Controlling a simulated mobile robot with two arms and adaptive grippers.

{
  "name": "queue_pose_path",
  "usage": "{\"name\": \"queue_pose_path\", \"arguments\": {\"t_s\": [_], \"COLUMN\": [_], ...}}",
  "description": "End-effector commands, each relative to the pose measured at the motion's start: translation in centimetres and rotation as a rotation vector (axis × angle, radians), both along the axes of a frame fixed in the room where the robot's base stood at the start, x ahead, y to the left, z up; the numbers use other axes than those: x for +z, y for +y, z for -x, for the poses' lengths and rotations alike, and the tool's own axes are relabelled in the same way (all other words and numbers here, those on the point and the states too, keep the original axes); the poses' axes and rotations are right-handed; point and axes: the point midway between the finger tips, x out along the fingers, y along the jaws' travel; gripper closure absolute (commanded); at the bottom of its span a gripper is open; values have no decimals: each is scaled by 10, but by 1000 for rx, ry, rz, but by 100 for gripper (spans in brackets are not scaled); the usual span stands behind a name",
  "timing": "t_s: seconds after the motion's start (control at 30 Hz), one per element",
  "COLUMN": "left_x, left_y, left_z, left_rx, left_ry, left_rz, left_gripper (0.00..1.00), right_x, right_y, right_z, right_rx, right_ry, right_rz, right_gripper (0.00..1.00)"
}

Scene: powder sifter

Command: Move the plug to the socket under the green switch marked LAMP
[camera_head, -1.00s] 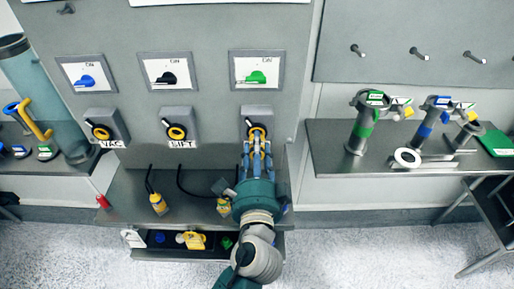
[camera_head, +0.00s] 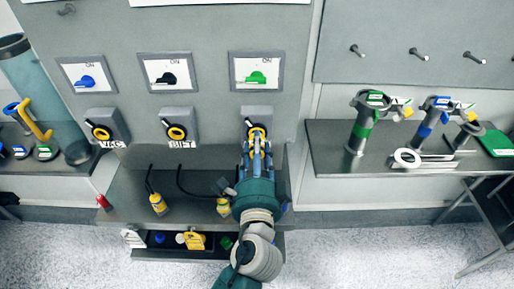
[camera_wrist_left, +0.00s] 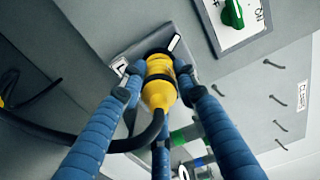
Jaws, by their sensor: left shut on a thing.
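The yellow plug (camera_wrist_left: 159,86) with its black cord is held between the blue fingers of my left gripper (camera_wrist_left: 158,88). In the head view my left gripper (camera_head: 257,146) is at the socket (camera_head: 257,112) under the green switch (camera_head: 257,77), and its fingers partly hide the socket opening. The green switch also shows at the top of the left wrist view (camera_wrist_left: 232,12). The plug's front end meets the socket in that view; how deep it sits I cannot tell. The LAMP label is not readable. My right gripper is not in view.
The VAC socket (camera_head: 101,131) and SIFT socket (camera_head: 176,131) are to the left. Yellow plugs, one at the left (camera_head: 158,204) and one beside my arm (camera_head: 223,207), rest on the shelf (camera_head: 125,190). A side table (camera_head: 330,160) with green and blue sifter parts is at right.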

Motion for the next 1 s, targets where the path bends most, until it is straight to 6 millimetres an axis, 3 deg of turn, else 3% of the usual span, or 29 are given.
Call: {"name": "queue_pose_path", "arguments": {"t_s": [1.0], "left_x": [1], "left_y": [0], "left_z": [-16], "left_rx": [0], "left_ry": [-1], "left_rz": [1], "left_gripper": [100], "right_x": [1], "right_y": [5], "right_z": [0], "right_rx": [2], "right_ry": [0], "right_rz": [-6], "right_gripper": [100]}}
